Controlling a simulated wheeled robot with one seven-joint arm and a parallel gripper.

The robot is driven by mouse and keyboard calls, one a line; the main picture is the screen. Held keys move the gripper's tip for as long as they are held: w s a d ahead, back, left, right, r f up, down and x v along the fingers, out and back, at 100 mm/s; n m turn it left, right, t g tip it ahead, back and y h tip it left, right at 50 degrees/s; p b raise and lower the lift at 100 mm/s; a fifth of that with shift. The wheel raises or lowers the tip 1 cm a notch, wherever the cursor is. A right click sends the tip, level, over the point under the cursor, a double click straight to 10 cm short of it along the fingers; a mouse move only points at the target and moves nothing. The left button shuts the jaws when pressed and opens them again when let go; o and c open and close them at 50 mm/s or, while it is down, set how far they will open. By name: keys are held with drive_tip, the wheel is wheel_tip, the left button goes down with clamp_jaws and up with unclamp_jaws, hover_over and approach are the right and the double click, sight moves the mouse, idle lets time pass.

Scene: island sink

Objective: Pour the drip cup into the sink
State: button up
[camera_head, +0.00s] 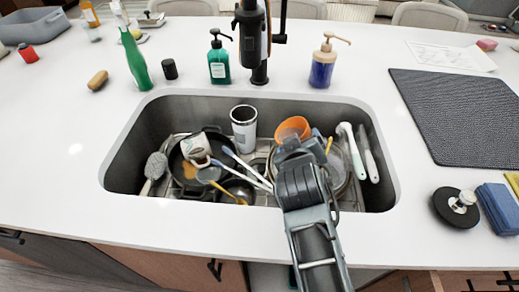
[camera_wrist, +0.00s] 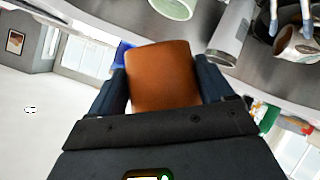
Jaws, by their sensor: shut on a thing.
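An orange drip cup (camera_head: 293,127) is held by my gripper (camera_head: 304,138) over the right half of the sink (camera_head: 120,165). In the head view its mouth faces up and is tilted. In the wrist view the cup's orange-brown side (camera_wrist: 163,75) sits between the two dark fingers, which touch it on both sides. I cannot see its contents.
A steel tumbler (camera_head: 243,128) stands left of the cup. A pan (camera_head: 177,160), mug (camera_head: 195,147) and utensils fill the sink's left side. White-handled utensils (camera_head: 351,150) lean at the right. Soap bottles (camera_head: 218,62) (camera_head: 322,65) and a black faucet (camera_head: 260,72) stand behind.

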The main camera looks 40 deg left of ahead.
drive_tip(key=shift+s+a+f, duration=0.15)
drive_tip(key=shift+a, duration=0.1)
drive_tip(key=shift+s+a+n+h+b, duration=0.1)
drive_tip(key=shift+a+n+h+b, duration=0.05)
drive_tip(key=shift+n+h+b, duration=0.2)
drive_tip(key=shift+s+a+f+n+t+h+b, duration=0.1)
drive_tip(key=shift+a+f+n+t+h+b, duration=0.2)
drive_tip(key=shift+n+t+b, duration=0.3)
idle(0.5)
drive_tip(key=shift+r+n+h, duration=0.25)
drive_tip(key=shift+r, duration=0.05)
idle(0.6)
drive_tip(key=shift+s, duration=0.1)
drive_tip(key=shift+c, duration=0.6)
drive_tip(key=shift+r, duration=0.1)
drive_tip(key=shift+s+f+n+t+h+b, duration=0.1)
drive_tip(key=shift+f+n+t+h+b, duration=0.35)
drive_tip(key=shift+n+t+b, duration=0.2)
drive_tip(key=shift+s+a+r+n+t+h, duration=0.1)
drive_tip(key=shift+a+r+n+t+h, duration=0.2)
drive_tip(key=shift+r+n, duration=0.25)
idle(0.8)
drive_tip(key=shift+s+a+r+n+t, duration=0.15)
drive_tip(key=shift+s+a+n+t, duration=0.15)
drive_tip(key=shift+a+n, duration=0.1)
idle(0.4)
